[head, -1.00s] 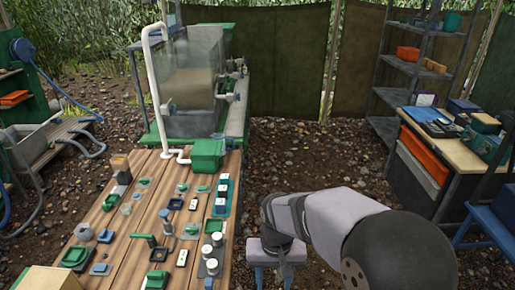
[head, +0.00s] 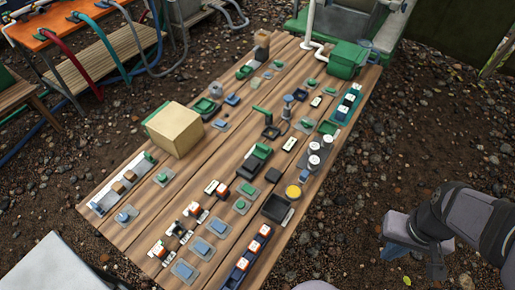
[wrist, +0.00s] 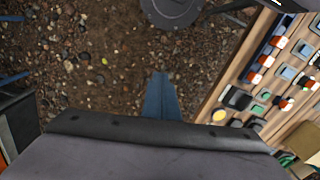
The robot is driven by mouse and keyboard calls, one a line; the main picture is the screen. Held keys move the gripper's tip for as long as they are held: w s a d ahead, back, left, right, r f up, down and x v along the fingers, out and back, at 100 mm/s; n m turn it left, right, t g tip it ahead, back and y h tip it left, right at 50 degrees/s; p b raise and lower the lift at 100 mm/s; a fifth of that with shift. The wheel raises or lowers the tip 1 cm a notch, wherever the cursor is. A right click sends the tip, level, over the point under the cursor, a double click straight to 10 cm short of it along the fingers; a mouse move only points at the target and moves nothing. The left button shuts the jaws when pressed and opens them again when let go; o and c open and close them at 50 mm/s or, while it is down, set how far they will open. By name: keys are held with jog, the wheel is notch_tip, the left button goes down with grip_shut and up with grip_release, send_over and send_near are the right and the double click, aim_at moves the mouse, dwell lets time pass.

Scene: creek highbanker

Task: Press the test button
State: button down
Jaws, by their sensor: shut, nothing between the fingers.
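The wooden bench (head: 140,205) carries many small buttons, switches and knobs; it also shows at the right of the wrist view (wrist: 215,112). A round yellow button (head: 293,192) sits beside a black open box (head: 277,208) near the bench's right edge; the yellow button also shows in the wrist view (wrist: 219,116). No label can be read, so I cannot tell which control is the test button. My gripper (head: 395,252) is off the bench, to its right, above the gravel. Its blue fingers (wrist: 161,78) are shut and empty, touching nothing.
A cardboard-coloured block (head: 175,130) stands on the bench's left part. White-topped cylinders (head: 314,155) stand up near the right edge, and a green box (head: 347,58) at the far end. Open gravel lies between the bench and my gripper.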

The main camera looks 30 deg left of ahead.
jog(key=w+a+f+n, duration=0.2)
jog(key=w+a+n, duration=0.2)
jog(key=a+n, duration=0.7)
jog(key=w+a+f+n, duration=0.2)
jog(key=w+a+n, duration=0.45)
jog(key=a, duration=0.65)
jog(key=s+a+f+n, duration=0.3)
jog(key=s+a+n, duration=0.2)
jog(key=a+n, duration=0.3)
jog(key=s+a+f+n, duration=0.3)
jog(key=s+a+n, duration=0.2)
jog(key=a+n, duration=0.3)
jog(key=a+b, duration=0.1)
jog(key=a, duration=0.2)
jog(key=shift+s+a+f, duration=0.2)
jog(key=shift+s+f, duration=0.15)
jog(key=shift+f, duration=0.05)
jog(key=shift+f, duration=0.1)
jog(key=shift+f+b, duration=2.7)
jog(key=shift+f, duration=1.3)
